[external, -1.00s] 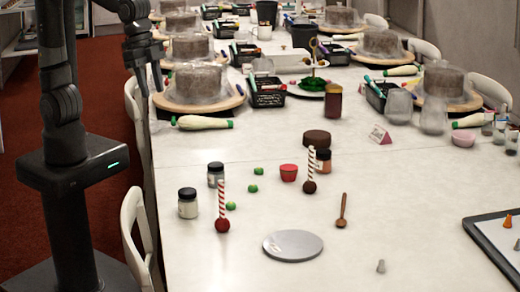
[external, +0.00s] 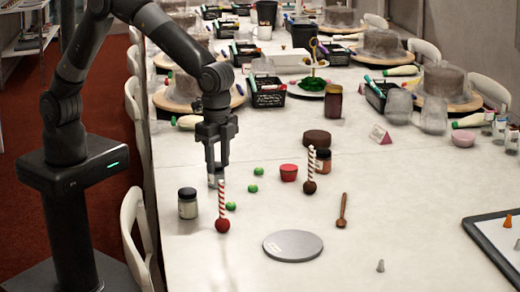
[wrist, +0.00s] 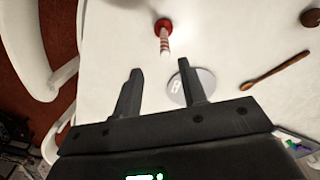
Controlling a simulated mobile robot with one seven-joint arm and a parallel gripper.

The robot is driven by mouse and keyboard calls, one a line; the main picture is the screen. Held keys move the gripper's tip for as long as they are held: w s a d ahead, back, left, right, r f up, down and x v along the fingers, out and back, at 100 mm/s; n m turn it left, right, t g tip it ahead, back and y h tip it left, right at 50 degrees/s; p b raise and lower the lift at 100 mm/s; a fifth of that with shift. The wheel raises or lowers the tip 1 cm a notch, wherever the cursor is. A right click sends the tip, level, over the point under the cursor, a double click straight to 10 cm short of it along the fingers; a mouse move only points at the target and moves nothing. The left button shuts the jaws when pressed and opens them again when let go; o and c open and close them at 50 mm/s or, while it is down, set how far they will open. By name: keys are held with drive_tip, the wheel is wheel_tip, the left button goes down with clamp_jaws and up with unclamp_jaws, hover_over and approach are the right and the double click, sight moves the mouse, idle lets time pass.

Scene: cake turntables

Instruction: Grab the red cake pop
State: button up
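The red cake pop (external: 222,224) stands on the white table with its red ball down and its red-and-white striped stick pointing up. It also shows in the wrist view (wrist: 163,32), ahead of the fingertips. My gripper (external: 216,178) points down just above and behind the stick's top, fingers apart and empty. In the wrist view my gripper's fingers (wrist: 160,80) are spread with nothing between them. A second cake pop (external: 310,186) with a dark brown ball stands to the right.
Green balls (external: 254,188), a red cup (external: 289,172), a grey disc (external: 293,245) and a wooden spoon (external: 342,211) lie nearby.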

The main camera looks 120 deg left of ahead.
sight(219, 182)
wheel_tip(219, 182, down, 6)
drive_tip(key=shift+w, duration=0.15)
drive_tip(key=shift+w+a+f, duration=0.1)
drive_tip(key=shift+a+f, duration=0.1)
drive_tip(key=shift+f, duration=1.15)
drive_tip(key=shift+a+f, duration=0.15)
drive_tip(key=shift+f, duration=1.15)
clamp_jaws()
